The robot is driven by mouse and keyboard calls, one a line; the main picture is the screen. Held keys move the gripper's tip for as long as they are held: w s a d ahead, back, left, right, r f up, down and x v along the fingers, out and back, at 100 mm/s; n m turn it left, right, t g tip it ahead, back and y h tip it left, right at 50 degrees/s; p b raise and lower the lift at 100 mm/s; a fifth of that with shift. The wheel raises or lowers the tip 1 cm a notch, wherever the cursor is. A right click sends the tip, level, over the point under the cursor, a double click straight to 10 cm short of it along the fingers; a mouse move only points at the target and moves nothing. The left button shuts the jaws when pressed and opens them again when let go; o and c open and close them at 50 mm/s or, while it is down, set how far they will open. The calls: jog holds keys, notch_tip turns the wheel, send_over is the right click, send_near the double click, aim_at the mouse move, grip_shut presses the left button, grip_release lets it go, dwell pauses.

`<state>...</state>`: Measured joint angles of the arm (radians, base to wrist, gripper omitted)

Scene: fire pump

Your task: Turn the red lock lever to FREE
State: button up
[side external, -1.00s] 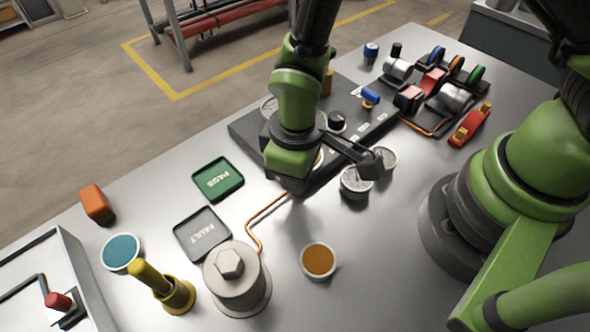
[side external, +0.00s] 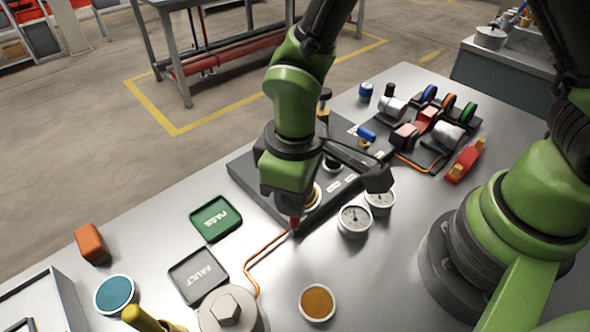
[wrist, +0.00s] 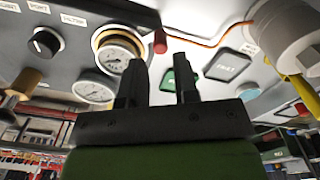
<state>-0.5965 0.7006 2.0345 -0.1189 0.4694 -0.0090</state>
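The red lock lever (side external: 296,222) shows as a small red end at the near edge of the dark panel (side external: 250,190), just below my wrist. In the wrist view the red lever (wrist: 160,41) is a short red cylinder beyond the gap between my fingertips, seemingly apart from them. My gripper (wrist: 159,62) is open, its two dark fingers spread with nothing between them. In the side view my gripper (side external: 285,205) hangs over the panel's near end and its fingers are mostly hidden. No FREE marking is readable.
A brass-rimmed gauge (wrist: 120,47) and a black knob (wrist: 46,43) are beside the lever. Loose gauges (side external: 354,220) stand right of my wrist. An orange tube (side external: 262,256), PASS tray (side external: 216,219) and FAULT tray (side external: 197,275) lie to the left.

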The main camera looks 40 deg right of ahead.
jog(key=shift+r, duration=2.4)
jog(key=shift+d+r, duration=0.1)
jog(key=shift+r, duration=0.2)
jog(key=s+d+r+m+t+y, duration=0.25)
jog(key=d+r+m, duration=0.25)
jog(key=d+r, duration=0.5)
jog(key=s+d+r+m+t, duration=0.3)
jog(key=s+r+m+t, duration=0.1)
jog(key=s+r, duration=0.2)
jog(key=shift+s+r+m+t, duration=0.3)
jog(key=shift+s+r+t, duration=0.1)
jog(key=shift+s, duration=0.1)
